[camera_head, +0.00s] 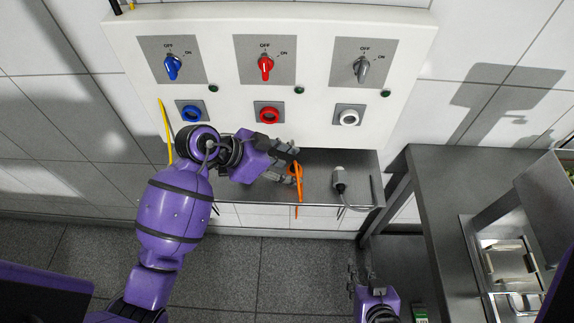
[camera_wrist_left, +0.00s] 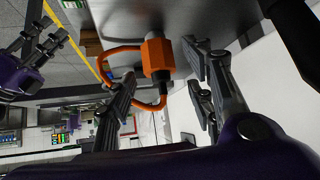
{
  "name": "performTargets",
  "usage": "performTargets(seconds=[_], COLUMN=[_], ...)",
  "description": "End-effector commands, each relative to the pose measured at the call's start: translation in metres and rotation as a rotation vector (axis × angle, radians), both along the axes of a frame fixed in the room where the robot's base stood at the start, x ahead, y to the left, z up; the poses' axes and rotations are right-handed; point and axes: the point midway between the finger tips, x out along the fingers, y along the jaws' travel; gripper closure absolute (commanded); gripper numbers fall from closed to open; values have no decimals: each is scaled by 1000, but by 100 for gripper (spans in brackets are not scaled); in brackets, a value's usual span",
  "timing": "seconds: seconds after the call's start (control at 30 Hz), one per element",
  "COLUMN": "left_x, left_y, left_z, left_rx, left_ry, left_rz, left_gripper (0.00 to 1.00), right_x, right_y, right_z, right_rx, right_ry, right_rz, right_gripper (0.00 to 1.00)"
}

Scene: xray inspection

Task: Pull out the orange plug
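The orange plug (camera_head: 298,172) is at the grey metal shelf below the white panel, with its orange cable hanging over the front edge. The plug body (camera_wrist_left: 157,60) also shows in the left wrist view, its narrow end towards the grey surface. My left gripper (camera_head: 287,163) is at the plug, with its fingers apart. In the left wrist view its fingertips (camera_wrist_left: 162,66) are on either side of the plug, with gaps visible. My right gripper (camera_head: 362,275) is low and to the right, empty, with its fingers apart. Whether the plug sits in a socket is hidden.
The white panel (camera_head: 322,70) carries blue, red and grey switches above blue, red and white sockets. A grey plug (camera_head: 340,180) stands on the shelf (camera_head: 318,182) to the right. A yellow cable (camera_head: 165,130) hangs at the left. A metal table (camera_head: 425,185) stands right.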

Motion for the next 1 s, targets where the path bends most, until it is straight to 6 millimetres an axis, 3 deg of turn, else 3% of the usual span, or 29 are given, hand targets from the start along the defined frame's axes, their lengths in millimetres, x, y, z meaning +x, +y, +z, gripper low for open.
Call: performTargets(seconds=[0.27,0.7,1.0], left_x=[-2,-24,-30], left_y=[7,66,82], left_z=[6,65,82], left_rx=[1,3,1], left_ry=[0,-3,0], left_rz=[1,1,-1], left_gripper=[52,52,52], right_x=[0,0,0], right_y=[0,0,0], right_z=[1,0,0], right_rx=[1,1,0], right_ry=[-3,-1,-1], right_rz=[-2,-1,0], right_gripper=[72,72,72])
